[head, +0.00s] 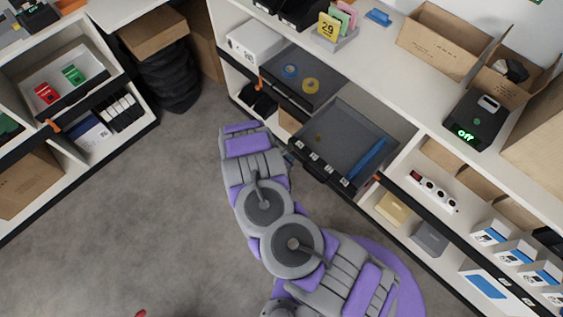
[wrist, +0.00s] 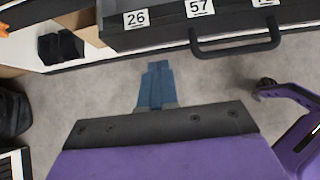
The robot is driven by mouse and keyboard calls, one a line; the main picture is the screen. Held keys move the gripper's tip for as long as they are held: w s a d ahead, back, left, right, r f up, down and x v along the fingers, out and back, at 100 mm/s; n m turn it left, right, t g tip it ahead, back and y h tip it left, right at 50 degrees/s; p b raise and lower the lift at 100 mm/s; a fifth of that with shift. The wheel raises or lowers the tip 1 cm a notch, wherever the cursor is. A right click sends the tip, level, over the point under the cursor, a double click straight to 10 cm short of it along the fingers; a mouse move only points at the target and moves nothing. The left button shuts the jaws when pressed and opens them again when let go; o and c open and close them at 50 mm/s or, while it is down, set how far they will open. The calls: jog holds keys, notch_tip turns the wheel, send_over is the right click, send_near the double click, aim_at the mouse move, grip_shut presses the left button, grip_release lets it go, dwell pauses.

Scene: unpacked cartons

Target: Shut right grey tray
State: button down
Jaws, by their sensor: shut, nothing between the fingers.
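The right grey tray (head: 335,138) is pulled out from the shelf unit, sticking out past its front edge. A long blue item and a small round thing lie in it. Its dark front carries several white number labels and also shows in the wrist view (wrist: 165,34), with a black bar handle (wrist: 236,47). My gripper (head: 290,158) is just in front of the tray's left front corner. In the wrist view its blue fingers (wrist: 156,72) are together and empty, pointing at the tray front with a gap of floor between. Whether the fingers touch anything is not visible in the head view.
Left of it, another grey tray (head: 292,90) holds blue and yellow rolls. A black device with a green "off" display (head: 475,120) and open cartons (head: 437,42) stand on the counter. Another shelf unit (head: 90,125) stands at the left. The grey floor (head: 130,220) between is mostly clear.

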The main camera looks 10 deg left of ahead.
aim_at(300, 150)
jog(key=w+d, duration=0.1)
jog(key=w+d+b, duration=0.1)
jog(key=shift+w+f, duration=0.35)
jog(key=shift+f, duration=0.05)
jog(key=shift+w+d+r, duration=0.1)
jog(key=shift+w+d, duration=0.2)
jog(key=shift+w, duration=0.25)
jog(key=shift+w+r+p, duration=0.1)
jog(key=shift+w+p, duration=0.05)
jog(key=shift+p, duration=0.15)
